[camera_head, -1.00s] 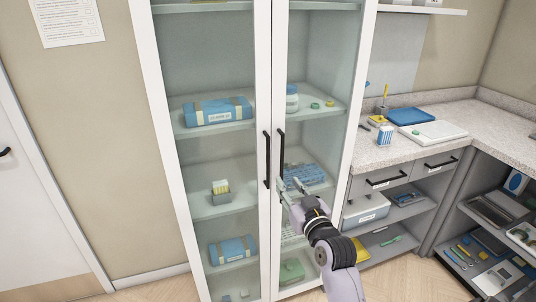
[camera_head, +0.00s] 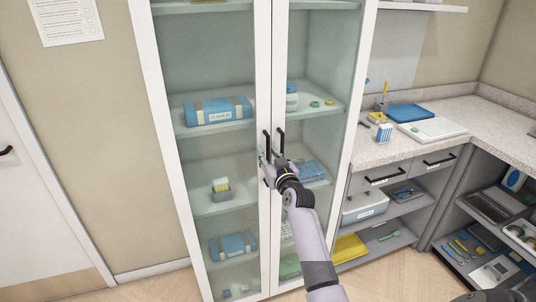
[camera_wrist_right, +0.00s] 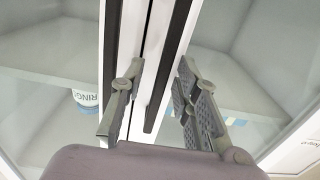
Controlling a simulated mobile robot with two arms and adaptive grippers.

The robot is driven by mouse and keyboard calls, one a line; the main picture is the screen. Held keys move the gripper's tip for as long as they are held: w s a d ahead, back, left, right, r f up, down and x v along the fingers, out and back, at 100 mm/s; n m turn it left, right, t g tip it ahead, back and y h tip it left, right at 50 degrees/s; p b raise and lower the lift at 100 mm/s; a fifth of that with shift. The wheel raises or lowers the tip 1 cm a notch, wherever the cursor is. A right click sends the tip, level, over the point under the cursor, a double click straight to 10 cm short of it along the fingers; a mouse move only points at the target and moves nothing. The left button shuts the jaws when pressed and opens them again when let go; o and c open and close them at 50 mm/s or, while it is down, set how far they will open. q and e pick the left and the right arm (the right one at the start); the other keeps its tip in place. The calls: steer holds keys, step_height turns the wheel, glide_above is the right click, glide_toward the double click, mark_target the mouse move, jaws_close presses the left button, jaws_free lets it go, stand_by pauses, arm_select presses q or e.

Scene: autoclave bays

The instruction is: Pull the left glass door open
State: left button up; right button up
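The left glass door (camera_head: 215,165) is white-framed and closed, level with the right glass door (camera_head: 318,115). Its black vertical handle (camera_head: 267,141) stands beside the right door's handle (camera_head: 281,141). Contact with the bar cannot be made out. My left gripper is not in view.
A counter (camera_head: 370,150) with drawers stands to the right. The floor (camera_head: 150,288) in front and left of the cabinet looks clear.

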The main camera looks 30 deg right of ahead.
steer(key=shift+w, duration=0.1)
steer(key=shift+c, duration=0.3)
jaws_close()
stand_by(0.6)
